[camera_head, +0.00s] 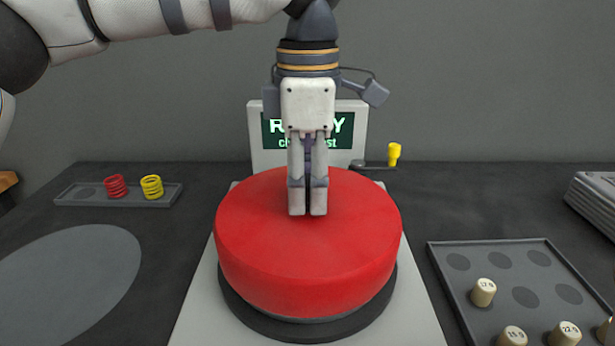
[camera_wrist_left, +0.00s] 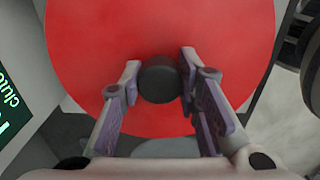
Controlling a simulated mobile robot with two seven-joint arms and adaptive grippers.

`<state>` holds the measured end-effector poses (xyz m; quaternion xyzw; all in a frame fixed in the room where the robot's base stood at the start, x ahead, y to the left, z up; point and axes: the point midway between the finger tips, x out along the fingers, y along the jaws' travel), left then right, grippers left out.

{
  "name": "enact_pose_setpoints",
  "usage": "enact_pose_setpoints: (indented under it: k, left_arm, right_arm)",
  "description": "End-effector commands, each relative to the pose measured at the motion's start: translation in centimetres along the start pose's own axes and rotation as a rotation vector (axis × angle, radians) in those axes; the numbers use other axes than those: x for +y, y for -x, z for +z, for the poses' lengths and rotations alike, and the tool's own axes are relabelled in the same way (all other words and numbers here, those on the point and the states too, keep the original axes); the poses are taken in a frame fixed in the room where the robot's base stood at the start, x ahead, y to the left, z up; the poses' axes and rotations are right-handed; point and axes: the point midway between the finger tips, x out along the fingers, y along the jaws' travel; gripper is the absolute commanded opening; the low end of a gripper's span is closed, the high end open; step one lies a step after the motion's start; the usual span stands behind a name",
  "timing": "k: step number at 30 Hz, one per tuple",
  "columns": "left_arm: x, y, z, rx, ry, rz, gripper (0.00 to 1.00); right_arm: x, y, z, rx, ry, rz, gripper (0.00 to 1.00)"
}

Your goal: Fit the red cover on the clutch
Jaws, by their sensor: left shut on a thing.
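The red cover (camera_head: 270,250) is a broad, round drum over the dark round clutch base (camera_head: 252,318) in the head view. A thin grey rim shows under the cover's front edge; I cannot tell whether the cover is fully seated. My left gripper (camera_head: 308,212) points down at the cover's top, its fingers close together. In the left wrist view, the fingers are shut on the cover's black knob (camera_wrist_left: 159,82), with the red top (camera_wrist_left: 110,50) spread around it. The clutch's inside is hidden under the cover. My right gripper is not in view.
A screen (camera_head: 258,150) stands behind the cover, partly hidden by my left gripper. A yellow-handled crank (camera_head: 394,153) is beside it. A tray (camera_head: 75,198) with red and yellow springs lies left, above a grey disc (camera_head: 70,270). A peg tray (camera_head: 440,262) lies right.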

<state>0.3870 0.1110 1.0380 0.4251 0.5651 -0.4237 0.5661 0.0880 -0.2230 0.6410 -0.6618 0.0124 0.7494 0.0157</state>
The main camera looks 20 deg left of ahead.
Motion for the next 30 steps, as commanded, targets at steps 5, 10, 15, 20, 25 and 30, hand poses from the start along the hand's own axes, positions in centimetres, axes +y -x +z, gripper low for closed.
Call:
enact_pose_setpoints:
  k: [5, 10, 15, 20, 25, 30]
  left_arm:
    - [0.0, -0.4, 0.0, -0.001, 0.000, 0.001, 0.00]
    - [0.0, -0.8, 0.0, 0.000, 0.000, 0.000, 0.00]
    - [0.0, -1.2, 0.0, -0.001, 0.001, 0.000, 0.00]
    - [0.0, -1.6, 0.0, 0.000, 0.001, 0.001, 0.00]
    - [0.0, -2.0, 0.0, 0.001, 0.000, 0.001, 0.00]
    - [0.0, -2.4, 0.0, 0.000, 0.000, 0.001, 0.00]
  right_arm:
    - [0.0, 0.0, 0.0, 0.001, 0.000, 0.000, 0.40]
    - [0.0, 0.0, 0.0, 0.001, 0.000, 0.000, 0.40]
    - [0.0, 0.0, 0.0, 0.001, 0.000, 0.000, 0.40]
    - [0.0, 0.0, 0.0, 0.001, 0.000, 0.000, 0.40]
    - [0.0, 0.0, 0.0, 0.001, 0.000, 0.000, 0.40]
    - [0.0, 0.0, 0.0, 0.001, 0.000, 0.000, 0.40]
